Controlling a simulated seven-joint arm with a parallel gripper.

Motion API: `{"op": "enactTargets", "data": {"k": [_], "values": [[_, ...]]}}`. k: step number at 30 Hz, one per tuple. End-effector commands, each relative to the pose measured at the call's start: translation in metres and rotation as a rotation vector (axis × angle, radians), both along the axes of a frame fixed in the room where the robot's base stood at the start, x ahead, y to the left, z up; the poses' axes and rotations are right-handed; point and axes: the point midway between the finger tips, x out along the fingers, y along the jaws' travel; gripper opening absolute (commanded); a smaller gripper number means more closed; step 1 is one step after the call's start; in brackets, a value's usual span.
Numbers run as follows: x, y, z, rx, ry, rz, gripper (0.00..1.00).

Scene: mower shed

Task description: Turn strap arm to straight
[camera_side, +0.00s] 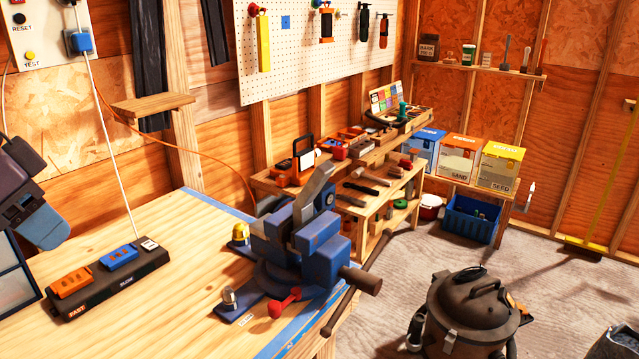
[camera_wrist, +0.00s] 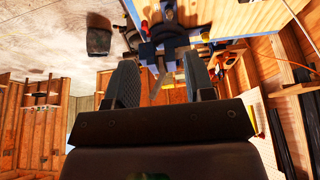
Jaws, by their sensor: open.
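A blue bench vise (camera_side: 325,258) stands at the front right corner of the wooden workbench (camera_side: 150,250). A flat grey metal strip, which looks like the strap arm (camera_side: 316,190), rises from its jaws and leans up to the right. In the wrist view, the vise (camera_wrist: 165,30) is beyond my fingertips, and a thin pale strip, likely the strap arm (camera_wrist: 157,86), shows between the fingers. My gripper (camera_wrist: 162,70) is open and empty, its two grey fingers wide apart. The strip does not appear to touch either finger. Its lower end is hidden by the jaws.
A black box with orange and blue blocks (camera_side: 110,275) lies on the bench at left. A red-knobbed lever (camera_side: 285,302) and a yellow-topped piece (camera_side: 240,234) are close to the vise. A dark vacuum (camera_side: 470,310) stands on the floor at right. The middle of the bench is clear.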

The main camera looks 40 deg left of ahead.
Motion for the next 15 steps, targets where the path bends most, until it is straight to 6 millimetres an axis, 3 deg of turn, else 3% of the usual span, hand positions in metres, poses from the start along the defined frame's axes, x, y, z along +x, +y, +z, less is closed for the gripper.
{"op": "enactTargets", "data": {"k": [3,8,15], "values": [[0.017,-0.007,-0.028,0.008,0.122,-0.017,0.49],[0.067,-0.025,-0.065,-0.065,0.113,0.091,0.49],[0.153,-0.067,-0.128,-0.377,-0.049,0.486,0.49]]}}
